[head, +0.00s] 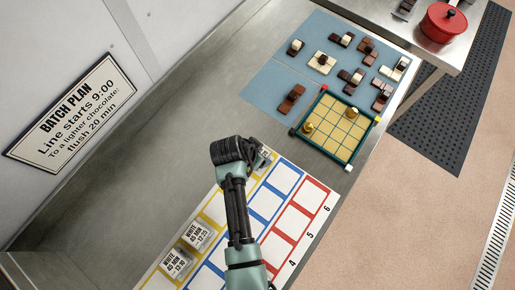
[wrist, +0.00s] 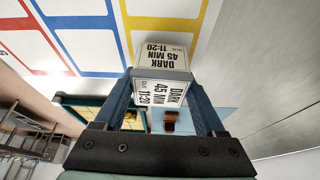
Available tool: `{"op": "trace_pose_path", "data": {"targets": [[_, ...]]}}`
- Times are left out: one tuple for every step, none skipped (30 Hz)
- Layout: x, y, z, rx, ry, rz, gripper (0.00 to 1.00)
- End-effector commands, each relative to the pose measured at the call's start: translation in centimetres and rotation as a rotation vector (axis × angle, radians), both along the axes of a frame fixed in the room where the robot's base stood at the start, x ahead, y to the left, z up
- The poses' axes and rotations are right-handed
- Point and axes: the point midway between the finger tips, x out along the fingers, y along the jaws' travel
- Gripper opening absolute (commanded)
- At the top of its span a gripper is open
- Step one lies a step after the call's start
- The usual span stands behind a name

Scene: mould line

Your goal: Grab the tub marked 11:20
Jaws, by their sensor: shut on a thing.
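The tub marked 11:20 (wrist: 160,88) is a small pale block with "DARK 45 MIN 11:20" on its top and side labels. It sits between the two blue fingers of my gripper (wrist: 163,98) in the wrist view. My gripper is shut on it. In the head view, my gripper (head: 260,156) is at the far end of the yellow column, and my arm hides most of the tub. I cannot tell whether the tub touches the mat. Two other tubs, marked WHITE 45 MIN 12:25 (head: 197,234) and 12:30 (head: 175,262), stand in nearer yellow cells.
The mat (head: 316,192) has yellow, blue and red cells. Beyond it is a green-edged tray (head: 337,158) with gold pieces. A blue mat (head: 275,75) holds several chocolates. A red pot (head: 444,22) stands at the back right. The steel counter left of the mat is clear.

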Motion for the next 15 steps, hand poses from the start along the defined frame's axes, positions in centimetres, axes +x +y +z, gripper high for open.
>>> {"op": "trace_pose_path", "data": {"targets": [[0.1, 0.0, 0.6, 0.001, -0.004, 0.0, 0.1], [0.1, 0.0, 0.9, 0.001, -0.004, 0.0, 0.1], [0.0, 0.0, 1.4, 0.001, -0.004, 0.0, 0.1], [0.0, 0.0, 1.9, 0.002, -0.005, 0.0, 0.1], [0.1, 0.0, 2.4, 0.002, -0.005, 0.0, 0.1], [0.1, 0.0, 3.1, 0.002, -0.005, 0.0, 0.1], [0.1, 0.0, 3.6, 0.002, -0.007, 0.0, 0.1], [0.1, 0.0, 4.2, 0.001, -0.006, 0.0, 0.1], [0.1, 0.0, 4.9, 0.001, -0.006, -0.001, 0.1], [0.1, 0.0, 5.5, 0.001, -0.006, 0.0, 0.1], [0.1, 0.0, 6.0, 0.002, -0.007, 0.0, 0.1], [0.1, 0.0, 6.6, 0.001, -0.004, 0.0, 0.1], [0.1, 0.0, 7.0, 0.002, -0.005, 0.0, 0.1], [0.1, 0.0, 7.5, 0.001, -0.005, -0.001, 0.1], [0.1, 0.0, 8.0, 0.001, -0.005, -0.001, 0.1]]}}
